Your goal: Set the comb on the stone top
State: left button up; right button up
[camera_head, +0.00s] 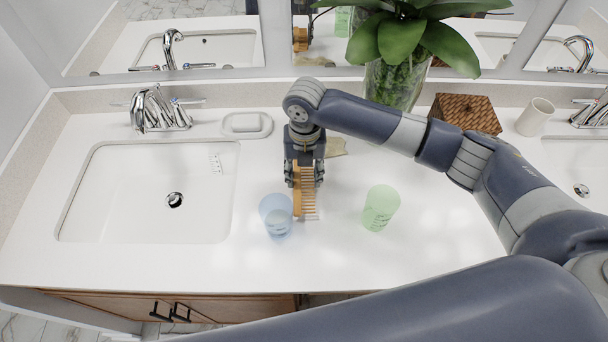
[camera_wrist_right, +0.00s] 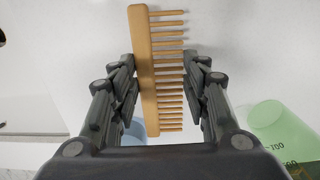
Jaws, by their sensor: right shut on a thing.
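The comb (camera_head: 299,203) is orange-tan with long teeth along one side. My right gripper (camera_head: 304,181) is shut on it over the white stone top (camera_head: 330,262), between the left sink and the green cup. In the right wrist view the comb (camera_wrist_right: 145,60) runs between the fingers of the right gripper (camera_wrist_right: 165,85), its teeth pointing right. I cannot tell whether the comb touches the stone top. My left gripper is not in view.
A blue cup (camera_head: 276,217) stands close left of the comb, and a green cup (camera_head: 380,208) stands to the right. A soap dish (camera_head: 246,124), plant vase (camera_head: 395,84), woven box (camera_head: 465,113) and beige cup (camera_head: 535,116) line the back. The front middle of the top is clear.

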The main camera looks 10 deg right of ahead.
notch_tip(320, 180, down, 2)
jog(key=shift+f, duration=0.1)
jog(key=shift+f, duration=0.2)
jog(key=o, duration=0.9)
jog(key=shift+r, duration=0.1)
